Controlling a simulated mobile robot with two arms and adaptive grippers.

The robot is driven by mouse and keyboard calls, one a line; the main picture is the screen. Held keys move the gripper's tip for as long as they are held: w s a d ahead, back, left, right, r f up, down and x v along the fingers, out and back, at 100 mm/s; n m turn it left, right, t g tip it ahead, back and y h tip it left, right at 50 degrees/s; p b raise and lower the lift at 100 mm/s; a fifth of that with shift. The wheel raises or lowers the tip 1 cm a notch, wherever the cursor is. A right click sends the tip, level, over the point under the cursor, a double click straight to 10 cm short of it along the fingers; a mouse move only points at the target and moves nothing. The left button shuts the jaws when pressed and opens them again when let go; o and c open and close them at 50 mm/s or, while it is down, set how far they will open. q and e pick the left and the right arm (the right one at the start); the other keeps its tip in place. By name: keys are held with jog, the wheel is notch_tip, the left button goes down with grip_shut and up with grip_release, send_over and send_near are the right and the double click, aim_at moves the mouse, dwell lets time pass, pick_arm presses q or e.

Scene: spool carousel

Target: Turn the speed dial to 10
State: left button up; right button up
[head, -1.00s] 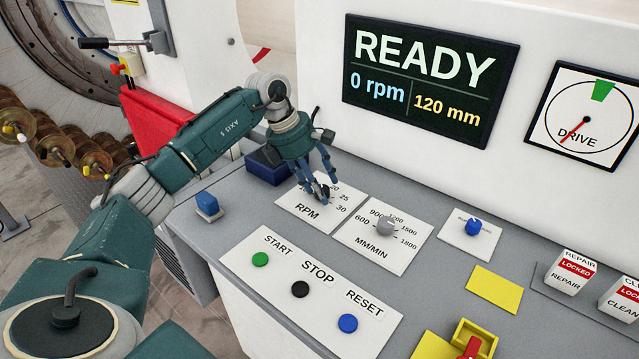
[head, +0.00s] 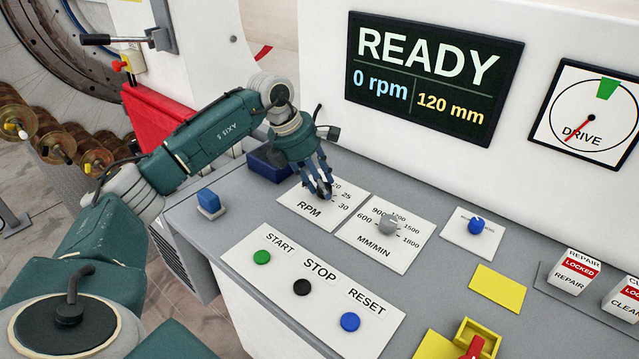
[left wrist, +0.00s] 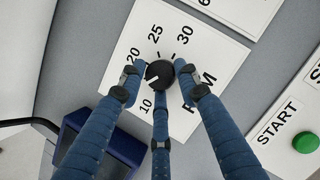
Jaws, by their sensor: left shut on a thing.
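The speed dial is a black knob (left wrist: 159,73) on the white RPM plate (head: 300,207). In the left wrist view its white pointer mark slants to the lower left, towards the gap between the 10 and the 20. A label between those two is hidden behind a finger. The numbers 10, 20, 25 and 30 show around the knob. My left gripper (head: 321,188) comes down over the plate with its blue fingers shut around the knob; the fingers (left wrist: 158,84) also surround it in the left wrist view. My right gripper is not in view.
Right of the RPM plate stands the grey MM/MIN knob (head: 388,225). In front are the green START (head: 262,257), black STOP (head: 302,287) and blue RESET (head: 350,321) buttons. A dark blue box (head: 268,164) sits behind. The display (head: 433,80) reads READY, 0 rpm, 120 mm.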

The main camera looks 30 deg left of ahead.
pick_arm(q)
jog(key=n, duration=0.1)
jog(key=n+y, duration=0.1)
jog(key=n, duration=0.1)
jog(key=n+b, duration=0.1)
jog(key=n, duration=0.1)
jog(key=shift+d+r+t+y, duration=0.25)
jog(key=shift+d+t+y, duration=0.05)
jog(key=shift+d+t, duration=0.1)
jog(key=shift+n+y, duration=0.3)
jog(key=shift+n, duration=0.3)
jog(key=shift+w+r, duration=0.1)
jog(key=shift+r, duration=0.05)
jog(key=o, duration=0.8)
jog(key=shift+o, duration=1.4)
jog(key=shift+w+d+f, duration=0.1)
jog(key=shift+f, duration=0.1)
jog(key=shift+r, duration=0.2)
jog(key=v, duration=1.1)
jog(key=shift+s+r, duration=0.3)
